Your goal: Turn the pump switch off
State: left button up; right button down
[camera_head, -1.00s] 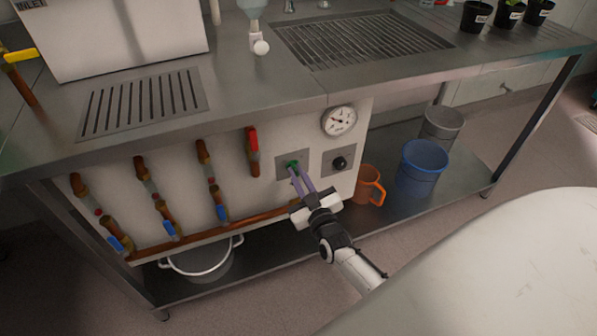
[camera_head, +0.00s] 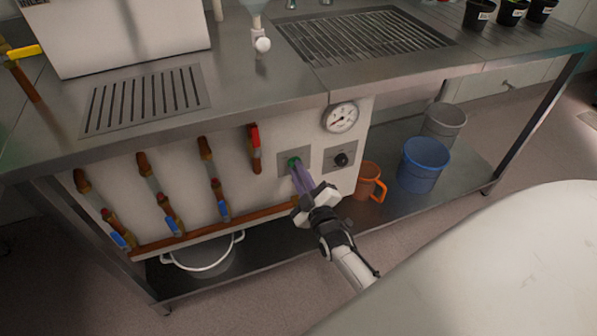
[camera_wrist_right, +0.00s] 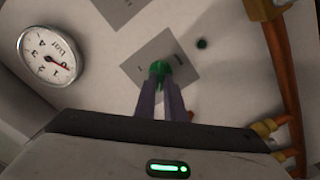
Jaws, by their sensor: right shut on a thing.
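The pump switch appears to be a small green knob (camera_head: 294,162) on a square grey plate (camera_head: 284,170) on the white front panel. It also shows in the wrist view (camera_wrist_right: 157,66), partly covered by the fingers. My right gripper (camera_head: 297,170) reaches it from the front, its purple fingers (camera_wrist_right: 160,90) shut on the green knob. Small print on the plate is too blurred to read. My left gripper is in neither view.
A black knob (camera_head: 341,159) on its own plate and a round gauge (camera_head: 340,117) are to the right. Pipes with a red handle (camera_head: 255,136) and blue handles are to the left. An orange jug (camera_head: 366,181) and blue bucket (camera_head: 423,166) stand on the lower shelf.

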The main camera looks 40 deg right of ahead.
dwell(0.3)
jog(key=c, duration=1.8)
grip_release()
jog(key=shift+c, duration=0.2)
notch_tip(320, 180, up, 9)
jog(key=p, duration=0.3)
jog(key=shift+r, duration=0.1)
jog(key=shift+r+p, duration=0.35)
jog(key=shift+r, duration=0.05)
